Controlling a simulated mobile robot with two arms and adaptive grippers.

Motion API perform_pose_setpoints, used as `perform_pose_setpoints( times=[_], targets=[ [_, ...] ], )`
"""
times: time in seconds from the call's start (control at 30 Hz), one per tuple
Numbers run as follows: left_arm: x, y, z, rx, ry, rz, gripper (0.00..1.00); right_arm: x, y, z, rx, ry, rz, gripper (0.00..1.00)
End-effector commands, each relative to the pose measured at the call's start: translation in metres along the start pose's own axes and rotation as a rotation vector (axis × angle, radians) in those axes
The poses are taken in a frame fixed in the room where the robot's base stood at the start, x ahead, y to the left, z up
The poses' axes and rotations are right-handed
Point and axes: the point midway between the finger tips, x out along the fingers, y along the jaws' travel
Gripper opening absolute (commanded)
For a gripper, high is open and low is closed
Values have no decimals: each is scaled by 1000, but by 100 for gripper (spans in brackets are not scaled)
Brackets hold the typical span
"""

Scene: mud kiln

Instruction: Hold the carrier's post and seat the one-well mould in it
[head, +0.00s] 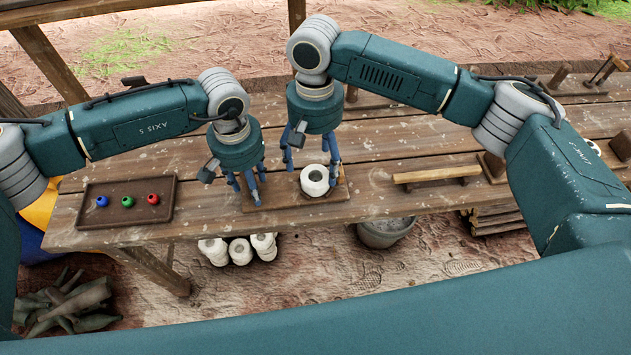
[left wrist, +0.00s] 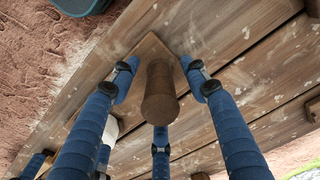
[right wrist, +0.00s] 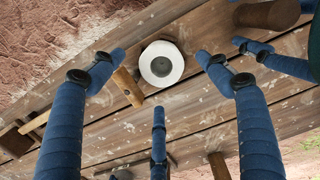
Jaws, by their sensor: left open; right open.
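The carrier (head: 287,200) is a flat brown wooden board near the bench's front edge. Its round wooden post (left wrist: 160,92) stands at the left end. My left gripper (head: 249,184) is open, with its fingers spread around the post; in the head view the fingers mostly hide the post. The white round one-well mould (head: 314,181) is at the carrier's right end, its dark well facing up; I cannot tell whether it is down in a seat. My right gripper (head: 312,163) is open above the mould, which shows between its fingers in the right wrist view (right wrist: 161,64).
A light wooden bar (head: 437,177) lies right of the carrier. Several white moulds (head: 240,251) and a grey bucket (head: 385,233) are on the ground in front. The bench behind is partly clear.

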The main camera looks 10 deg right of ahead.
Motion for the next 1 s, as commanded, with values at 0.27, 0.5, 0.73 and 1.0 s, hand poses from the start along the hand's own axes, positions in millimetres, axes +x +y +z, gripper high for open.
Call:
perform_pose_setpoints(
  times=[0.27, 0.5, 0.73, 1.0],
  targets=[
    [-28, 0, -1, 1, 4, 0, 46, 0, 0, 0, 0, 0, 0, 76],
    [-79, 0, -1, 0, 4, 0, 46, 0, 0, 0, 0, 0, 0, 76],
    [-113, 0, -1, -1, 2, 1, 46, 0, 0, 0, 0, 0, 0, 76],
    [-120, 0, 0, 0, -1, 0, 46, 0, 0, 0, 0, 0, 0, 76]
  ],
)
